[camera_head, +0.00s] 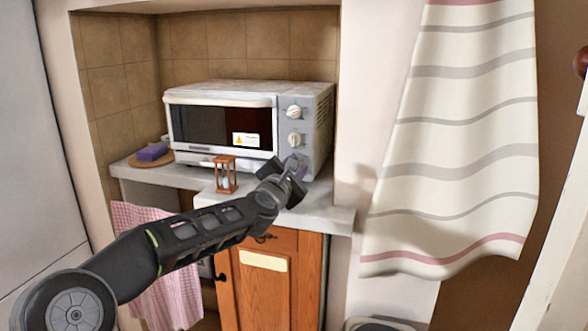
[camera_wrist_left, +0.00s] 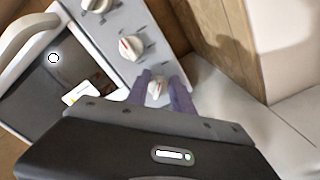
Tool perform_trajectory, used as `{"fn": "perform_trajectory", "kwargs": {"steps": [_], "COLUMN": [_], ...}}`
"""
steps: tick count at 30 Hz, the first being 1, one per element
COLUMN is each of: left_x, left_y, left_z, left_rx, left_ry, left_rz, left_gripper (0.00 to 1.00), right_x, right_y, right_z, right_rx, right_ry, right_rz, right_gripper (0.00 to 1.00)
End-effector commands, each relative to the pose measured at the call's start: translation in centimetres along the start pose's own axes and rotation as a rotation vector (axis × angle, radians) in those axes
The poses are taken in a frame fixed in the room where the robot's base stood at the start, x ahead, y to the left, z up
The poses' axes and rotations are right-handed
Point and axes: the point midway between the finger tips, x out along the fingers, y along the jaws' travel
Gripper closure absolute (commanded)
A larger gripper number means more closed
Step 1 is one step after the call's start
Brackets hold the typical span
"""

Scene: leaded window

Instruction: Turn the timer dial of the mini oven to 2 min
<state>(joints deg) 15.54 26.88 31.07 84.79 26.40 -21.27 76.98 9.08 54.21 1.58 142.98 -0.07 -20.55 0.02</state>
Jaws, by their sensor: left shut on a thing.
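The white mini oven (camera_head: 220,98) stands on a counter in a tiled niche, its door closed. Its control panel on the right has three dials in a column: the top dial (camera_head: 294,112), the middle dial (camera_head: 294,139) and the lowest dial (camera_wrist_left: 156,90). My left gripper (camera_head: 296,166) is at the lowest dial, with its purple fingers on either side of it in the left wrist view, shut on it. The fingers hide most of this dial in the head view. Its label and exact setting are too small to read. My right gripper is not in view.
A small wooden-framed hourglass (camera_head: 226,174) stands on the counter (camera_head: 325,214) before the oven, close to my left arm. A purple sponge (camera_head: 152,152) lies on a round board at left. A striped towel (camera_head: 455,150) hangs at right. A pink checked cloth (camera_head: 165,290) hangs below the counter.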

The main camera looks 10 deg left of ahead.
Motion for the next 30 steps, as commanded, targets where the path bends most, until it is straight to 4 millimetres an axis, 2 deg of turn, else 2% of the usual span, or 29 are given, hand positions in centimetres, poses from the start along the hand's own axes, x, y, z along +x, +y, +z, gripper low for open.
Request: {"fn": "perform_trajectory", "kwargs": {"steps": [9, 24, 25, 30], "left_x": [-0.01, 0.0, 0.0, 0.0], "left_y": [-0.27, -0.28, -0.28, -0.28], "left_z": [0.0, -0.07, -0.07, -0.07], "left_rx": [0.142, 0.163, 0.163, 0.163], "left_ry": [-0.001, 0.0, 0.0, 0.0], "left_rz": [-0.001, -0.001, -0.001, -0.001], "left_gripper": [1.0, 1.0, 0.7, 0.56], "right_x": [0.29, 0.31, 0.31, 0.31], "right_y": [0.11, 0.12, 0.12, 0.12], "right_z": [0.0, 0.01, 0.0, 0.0], "right_rx": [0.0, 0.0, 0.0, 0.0], "right_ry": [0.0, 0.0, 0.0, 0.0], "right_rz": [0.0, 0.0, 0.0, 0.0], "right_gripper": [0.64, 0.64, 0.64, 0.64]}}
